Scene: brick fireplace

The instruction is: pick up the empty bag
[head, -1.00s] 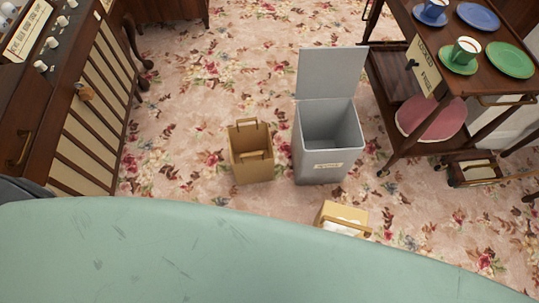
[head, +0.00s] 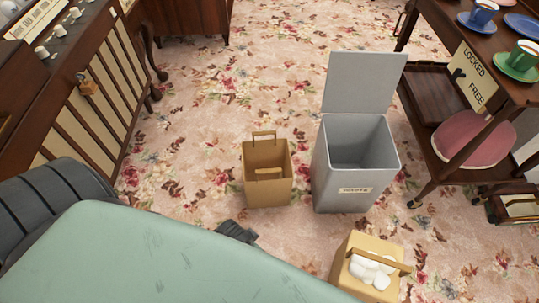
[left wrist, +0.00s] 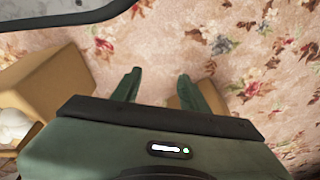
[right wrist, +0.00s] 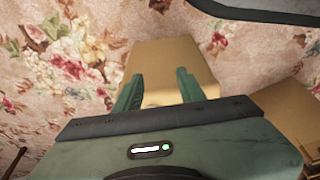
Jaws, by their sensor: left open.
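The empty bag (head: 268,185), brown paper with upright handles, stands open on the carpet left of the grey bin in the head view. A second brown bag (head: 347,262) holding white round things stands nearer, lower right. In the left wrist view my left gripper (left wrist: 167,82) is open and empty; one tan bag shows at left, and tan shows behind its right finger. In the right wrist view my right gripper (right wrist: 156,85) has its fingers apart, with a tan bag (right wrist: 172,60) behind and between them. I cannot tell which bag that is, or whether they touch.
The grey bin (head: 347,190) with its lid up stands right of the empty bag. A trolley (head: 440,150) with cups and a pink cushion is at right. A padlocked wooden cabinet (head: 85,110) is at left. Flowered carpet behind the bags is clear.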

